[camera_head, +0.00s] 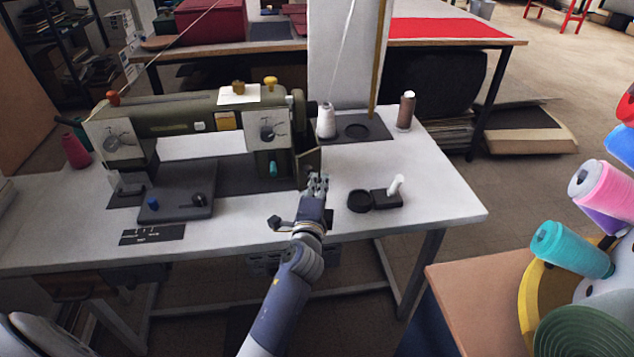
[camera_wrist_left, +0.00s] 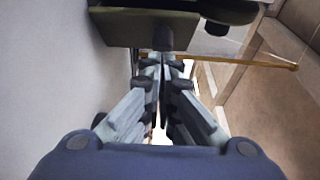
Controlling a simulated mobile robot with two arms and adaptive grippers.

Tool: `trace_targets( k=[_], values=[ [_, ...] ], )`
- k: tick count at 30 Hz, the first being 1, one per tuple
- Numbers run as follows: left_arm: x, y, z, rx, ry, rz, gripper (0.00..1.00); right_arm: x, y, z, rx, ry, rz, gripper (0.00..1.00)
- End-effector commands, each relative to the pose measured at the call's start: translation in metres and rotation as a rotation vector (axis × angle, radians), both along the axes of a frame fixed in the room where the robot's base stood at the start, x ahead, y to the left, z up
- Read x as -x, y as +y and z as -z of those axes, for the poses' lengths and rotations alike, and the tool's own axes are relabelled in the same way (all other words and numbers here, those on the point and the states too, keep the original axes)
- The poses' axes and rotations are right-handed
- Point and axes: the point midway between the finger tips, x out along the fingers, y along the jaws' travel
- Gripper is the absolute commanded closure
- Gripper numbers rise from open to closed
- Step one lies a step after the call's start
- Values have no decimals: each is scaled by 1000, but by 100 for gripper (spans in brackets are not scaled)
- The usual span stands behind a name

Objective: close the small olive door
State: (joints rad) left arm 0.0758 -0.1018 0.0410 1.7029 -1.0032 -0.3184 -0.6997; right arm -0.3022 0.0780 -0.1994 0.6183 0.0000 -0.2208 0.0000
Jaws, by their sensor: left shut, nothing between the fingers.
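The small olive door (camera_head: 309,167) is at the right end of the olive sewing machine (camera_head: 190,115) and stands out from the machine's body, ajar. In the left wrist view an olive panel, which looks like the door (camera_wrist_left: 120,27), spans the top with a dark knob (camera_wrist_left: 163,38) on its lower edge. My left gripper (camera_head: 318,182) is shut and empty, just in front and to the right of the door. In the left wrist view its fingertips (camera_wrist_left: 164,62) lie close below the knob; I cannot tell whether they touch. My right gripper is not in view.
A white thread cone (camera_head: 326,121) and a brown spool (camera_head: 405,111) stand behind on the white table (camera_head: 440,185). A black round dish (camera_head: 359,201) and a small black block with a white peg (camera_head: 393,190) lie right of my gripper. The table's right end is clear.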

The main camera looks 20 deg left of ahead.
Motion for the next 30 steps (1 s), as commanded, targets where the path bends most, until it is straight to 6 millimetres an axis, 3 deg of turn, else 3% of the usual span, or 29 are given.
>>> trace_targets(
  k=[30],
  values=[
    [3, 11, -1, -2, 2, 106, 100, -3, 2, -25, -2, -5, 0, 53]
  ],
)
